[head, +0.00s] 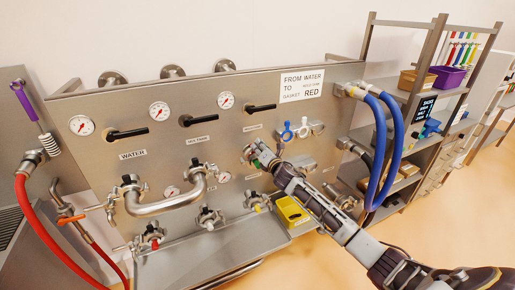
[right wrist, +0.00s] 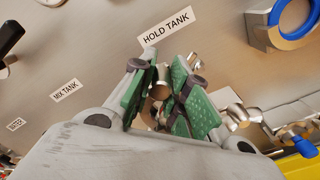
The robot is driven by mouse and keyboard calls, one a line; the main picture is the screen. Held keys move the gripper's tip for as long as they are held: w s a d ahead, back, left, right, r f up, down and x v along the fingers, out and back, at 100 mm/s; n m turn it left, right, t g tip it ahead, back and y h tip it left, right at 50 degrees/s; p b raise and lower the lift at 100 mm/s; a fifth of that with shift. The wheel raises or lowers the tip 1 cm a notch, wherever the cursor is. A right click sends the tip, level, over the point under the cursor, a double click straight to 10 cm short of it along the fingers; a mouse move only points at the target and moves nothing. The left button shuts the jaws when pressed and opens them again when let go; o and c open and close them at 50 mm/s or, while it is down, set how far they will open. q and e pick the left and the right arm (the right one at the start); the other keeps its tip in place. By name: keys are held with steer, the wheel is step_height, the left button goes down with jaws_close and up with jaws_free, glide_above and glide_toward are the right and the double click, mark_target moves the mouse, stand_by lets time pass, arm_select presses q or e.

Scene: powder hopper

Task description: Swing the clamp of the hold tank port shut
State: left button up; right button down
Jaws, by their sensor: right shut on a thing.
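My right gripper (head: 260,157) reaches the panel from the right in the head view and covers most of the hold tank port. In the right wrist view its green-padded fingers (right wrist: 166,98) are closed around shiny metal, the clamp (right wrist: 160,92) of the hold tank port, just below the HOLD TANK label (right wrist: 166,27). A metal wing-like piece (right wrist: 195,61) shows beside the right finger. How far the clamp is swung is hidden by the fingers. My left gripper is in neither view.
A U-shaped steel pipe (head: 165,203) spans ports left of my gripper. A yellow box (head: 291,211) sits on the ledge below. Blue hoses (head: 378,150) hang at the panel's right end, beside shelves (head: 405,97).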

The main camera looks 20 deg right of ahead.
steer(key=c, duration=2.2)
jaws_free()
steer(key=shift+d+f+b, duration=0.45)
steer(key=shift+d+f, duration=0.55)
steer(key=shift+d, duration=0.1)
